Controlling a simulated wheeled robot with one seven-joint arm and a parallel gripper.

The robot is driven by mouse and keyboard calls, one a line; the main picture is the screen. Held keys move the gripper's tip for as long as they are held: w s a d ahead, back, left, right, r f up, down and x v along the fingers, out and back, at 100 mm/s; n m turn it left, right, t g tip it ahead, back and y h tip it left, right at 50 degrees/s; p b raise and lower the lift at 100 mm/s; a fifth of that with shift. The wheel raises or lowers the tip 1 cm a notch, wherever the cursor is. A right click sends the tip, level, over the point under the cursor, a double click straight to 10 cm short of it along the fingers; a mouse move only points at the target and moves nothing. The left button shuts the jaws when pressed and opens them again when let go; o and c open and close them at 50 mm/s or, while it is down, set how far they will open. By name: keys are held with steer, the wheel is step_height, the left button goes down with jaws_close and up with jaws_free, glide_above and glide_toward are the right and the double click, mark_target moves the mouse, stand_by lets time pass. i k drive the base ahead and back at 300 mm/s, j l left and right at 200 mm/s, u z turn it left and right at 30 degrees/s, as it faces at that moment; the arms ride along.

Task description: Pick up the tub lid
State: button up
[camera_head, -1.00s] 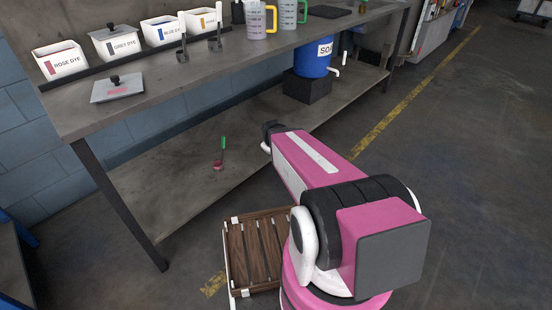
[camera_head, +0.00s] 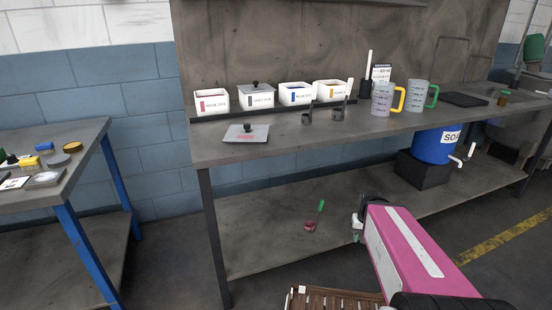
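The tub lid (camera_head: 237,136) is a flat grey square plate with a black knob and a reddish label. It lies on the workbench top near its left front edge, in front of the dye tubs. The rose dye tub (camera_head: 212,101) behind it is uncovered. The grey dye tub (camera_head: 257,98) has a similar knobbed lid on. My gripper (camera_head: 357,230) is at the end of my pink arm, in front of the lower shelf, below and to the right of the lid and well apart from it. Its fingers are small and partly hidden, so their opening is unclear.
The blue dye tub (camera_head: 296,94) and a yellow-marked tub (camera_head: 331,91) continue the row. Two measuring jugs (camera_head: 386,99) stand further right. A green-handled tool (camera_head: 311,225) lies on the lower shelf (camera_head: 265,245). A blue-legged table (camera_head: 80,150) stands left. Bench space around the lid is clear.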

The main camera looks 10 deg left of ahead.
mark_target(247, 133)
steer(key=u, duration=1.15)
